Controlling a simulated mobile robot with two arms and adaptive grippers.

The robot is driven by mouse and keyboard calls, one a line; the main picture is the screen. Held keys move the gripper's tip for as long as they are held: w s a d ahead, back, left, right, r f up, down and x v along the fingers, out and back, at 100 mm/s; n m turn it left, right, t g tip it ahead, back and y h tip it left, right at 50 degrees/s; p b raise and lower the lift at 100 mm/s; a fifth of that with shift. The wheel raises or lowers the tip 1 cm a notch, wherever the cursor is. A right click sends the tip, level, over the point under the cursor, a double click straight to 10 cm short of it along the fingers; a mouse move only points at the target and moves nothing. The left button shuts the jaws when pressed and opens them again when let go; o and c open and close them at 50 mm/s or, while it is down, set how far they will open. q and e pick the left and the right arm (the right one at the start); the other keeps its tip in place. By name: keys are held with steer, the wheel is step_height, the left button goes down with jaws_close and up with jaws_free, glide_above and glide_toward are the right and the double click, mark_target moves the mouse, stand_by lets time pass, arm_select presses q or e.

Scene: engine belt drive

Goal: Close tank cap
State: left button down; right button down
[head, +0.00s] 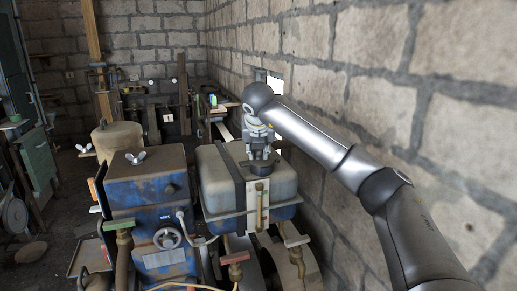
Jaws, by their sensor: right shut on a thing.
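The tank (215,184) is a pale grey-green box with rounded edges, right of the blue engine block, with a dark strap over it. My right gripper (260,154) points down over the tank's top, toward its right side. It is shut on the dark tank cap (258,167), which sits at the top of the tank. The gripper hides part of the cap, and I cannot tell how tightly the cap is seated. My left gripper is not in view.
The blue engine block (150,215) with a wing nut and a small handwheel (167,238) stands left of the tank. A gauge (260,205) is on the tank's front. A stone wall (400,115) runs close along the right. A cluttered bench stands behind.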

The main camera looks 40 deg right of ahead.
steer(key=c, duration=1.2)
jaws_free()
steer(key=shift+a+f, duration=0.1)
steer(key=shift+a, duration=0.05)
steer(key=shift+c, duration=0.2)
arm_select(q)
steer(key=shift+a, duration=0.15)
arm_select(e)
steer(key=shift+s+r, duration=0.2)
steer(key=shift+r, duration=0.15)
steer(key=v, duration=1.1)
steer(key=shift+a, duration=0.3)
